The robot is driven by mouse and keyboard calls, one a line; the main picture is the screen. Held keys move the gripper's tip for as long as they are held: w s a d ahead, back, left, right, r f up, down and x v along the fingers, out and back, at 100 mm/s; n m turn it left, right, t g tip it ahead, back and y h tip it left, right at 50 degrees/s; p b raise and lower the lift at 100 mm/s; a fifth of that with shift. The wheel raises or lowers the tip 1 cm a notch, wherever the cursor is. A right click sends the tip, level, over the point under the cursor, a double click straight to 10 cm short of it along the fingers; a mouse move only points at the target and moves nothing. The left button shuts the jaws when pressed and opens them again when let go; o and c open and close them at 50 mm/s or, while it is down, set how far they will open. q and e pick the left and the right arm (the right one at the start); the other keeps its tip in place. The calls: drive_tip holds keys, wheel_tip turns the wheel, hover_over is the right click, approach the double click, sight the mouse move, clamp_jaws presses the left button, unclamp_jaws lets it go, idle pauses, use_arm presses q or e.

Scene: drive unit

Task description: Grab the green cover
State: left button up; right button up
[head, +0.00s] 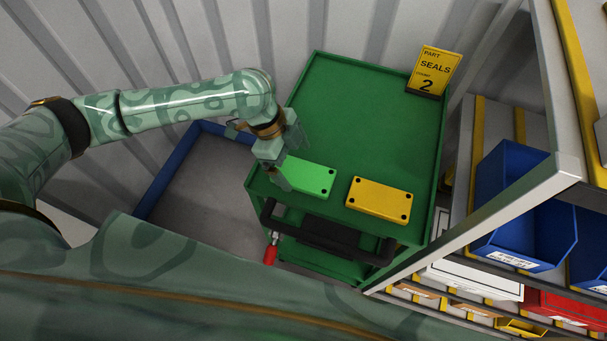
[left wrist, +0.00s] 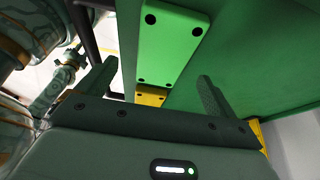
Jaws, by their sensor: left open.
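The green cover (head: 310,177) is a flat bright green plate with dark holes at its corners, lying on the green cart top. My left gripper (head: 279,180) is at the cover's left end in the head view. In the left wrist view the green cover (left wrist: 170,42) lies ahead, between and beyond the two open fingers (left wrist: 155,88). The gripper holds nothing, and I cannot tell whether a finger touches the cover. My right gripper is not in view in the head picture.
A yellow cover (head: 379,199) lies right of the green one on the cart (head: 370,100). A yellow sign (head: 434,70) reading SEALS, 2 stands at the cart's back right corner. A shelf with blue bins (head: 525,215) stands on the right. A blue-edged tray (head: 168,178) lies left of the cart.

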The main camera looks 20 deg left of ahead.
sight(305, 174)
use_arm(q)
drive_tip(key=x, duration=0.2)
drive_tip(key=b+x, duration=0.1)
drive_tip(key=x, duration=0.1)
drive_tip(key=shift+w+d+f, duration=0.25)
drive_tip(key=shift+r, duration=0.1)
drive_tip(key=shift+c, duration=1)
drive_tip(key=c, duration=1)
